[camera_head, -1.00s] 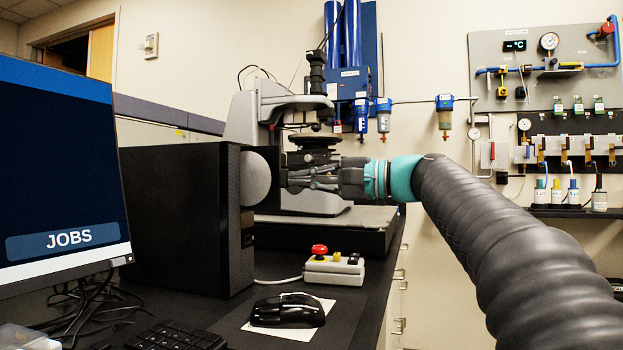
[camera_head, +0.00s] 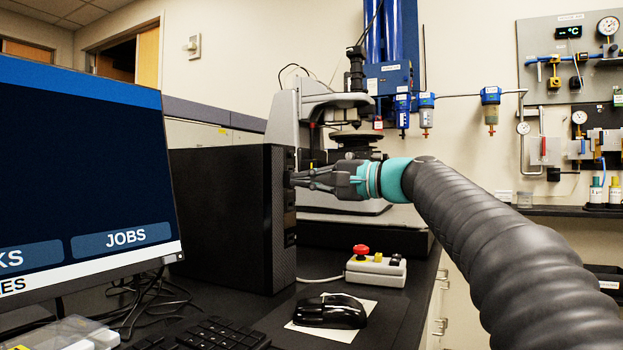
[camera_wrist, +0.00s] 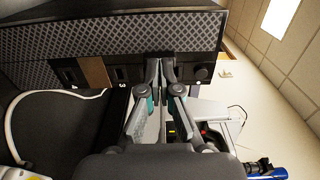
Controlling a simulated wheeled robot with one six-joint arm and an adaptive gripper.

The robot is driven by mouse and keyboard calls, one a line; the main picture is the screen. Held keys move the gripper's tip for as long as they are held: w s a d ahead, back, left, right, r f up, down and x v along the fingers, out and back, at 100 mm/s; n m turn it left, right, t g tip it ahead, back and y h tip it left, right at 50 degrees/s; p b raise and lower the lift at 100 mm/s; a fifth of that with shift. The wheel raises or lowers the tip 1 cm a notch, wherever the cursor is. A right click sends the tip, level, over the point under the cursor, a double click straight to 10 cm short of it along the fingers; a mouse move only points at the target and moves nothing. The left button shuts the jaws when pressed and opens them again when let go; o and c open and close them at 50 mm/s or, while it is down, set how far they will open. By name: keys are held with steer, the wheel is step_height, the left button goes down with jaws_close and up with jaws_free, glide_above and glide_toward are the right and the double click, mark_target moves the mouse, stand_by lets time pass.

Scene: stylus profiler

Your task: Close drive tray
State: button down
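The black computer tower (camera_head: 225,215) stands on the bench in the head view, its front facing right. My gripper (camera_head: 291,178) is at that front, fingers pointing left at its upper part. In the wrist view, my gripper (camera_wrist: 162,68) has its fingertips together at the tower's front (camera_wrist: 95,45), seemingly touching it. Nothing shows held between them. No tray or disc sticks out of the tower; the drive tray's front is hidden behind the fingertips or cannot be told apart from the front.
A monitor (camera_head: 80,190) stands at the left. A control box with a red button (camera_head: 375,268), a mouse (camera_head: 331,311) and a keyboard (camera_head: 220,333) lie on the bench. The profiler (camera_head: 310,125) stands behind the tower.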

stand_by(0.3)
steer(key=b+v, duration=0.1)
steer(key=v, duration=1.3)
